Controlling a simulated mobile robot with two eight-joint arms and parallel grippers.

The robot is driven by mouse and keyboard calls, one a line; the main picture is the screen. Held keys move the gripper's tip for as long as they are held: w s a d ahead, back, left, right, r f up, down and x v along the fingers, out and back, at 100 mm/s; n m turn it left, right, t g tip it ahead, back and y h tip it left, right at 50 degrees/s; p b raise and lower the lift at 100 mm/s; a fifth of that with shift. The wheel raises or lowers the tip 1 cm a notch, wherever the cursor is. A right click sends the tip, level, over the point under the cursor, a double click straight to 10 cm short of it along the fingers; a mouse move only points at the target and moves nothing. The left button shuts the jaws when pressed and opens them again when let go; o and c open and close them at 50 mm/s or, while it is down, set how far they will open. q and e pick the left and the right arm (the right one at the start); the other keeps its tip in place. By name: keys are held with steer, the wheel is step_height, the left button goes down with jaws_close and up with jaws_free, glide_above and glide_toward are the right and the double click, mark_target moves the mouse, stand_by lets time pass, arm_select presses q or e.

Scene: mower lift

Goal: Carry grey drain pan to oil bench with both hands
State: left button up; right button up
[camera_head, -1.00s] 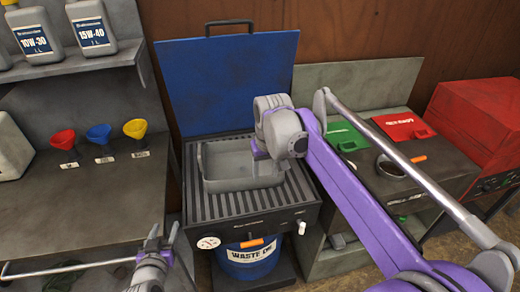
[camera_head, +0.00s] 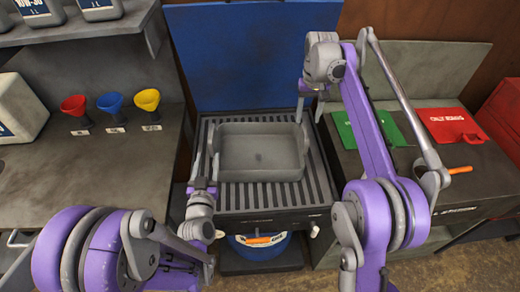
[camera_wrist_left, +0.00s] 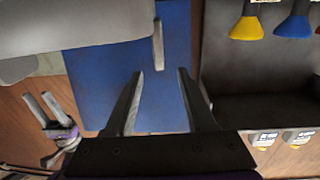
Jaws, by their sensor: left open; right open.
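The grey drain pan (camera_head: 260,152) sits upright on a slatted rack (camera_head: 318,183) in the middle of the head view. My left gripper (camera_head: 207,152) is open beside the pan's left end. In the left wrist view, my open left fingers (camera_wrist_left: 158,88) point toward a small grey bar (camera_wrist_left: 157,45) at the pan's edge (camera_wrist_left: 75,25), with a gap between. My right gripper (camera_head: 309,103) is open by the pan's far right corner; it also shows in the left wrist view (camera_wrist_left: 55,112). The bench (camera_head: 85,170) with funnels and oil bottles, likely the oil bench, stands at the left.
Red, blue and yellow funnels (camera_head: 110,103) stand along that bench's back, with a white canister (camera_head: 20,108) at its left. Its front top is clear. A blue panel (camera_head: 250,60) rises behind the rack.

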mark_target(212, 135)
arm_select(q)
steer(key=w, duration=1.1)
arm_select(e)
step_height(212, 135, down, 11)
steer(key=shift+w+d+r, duration=0.1)
arm_select(q)
steer(key=shift+d, duration=0.1)
jaws_close()
arm_select(e)
jaws_close()
stand_by(0.4)
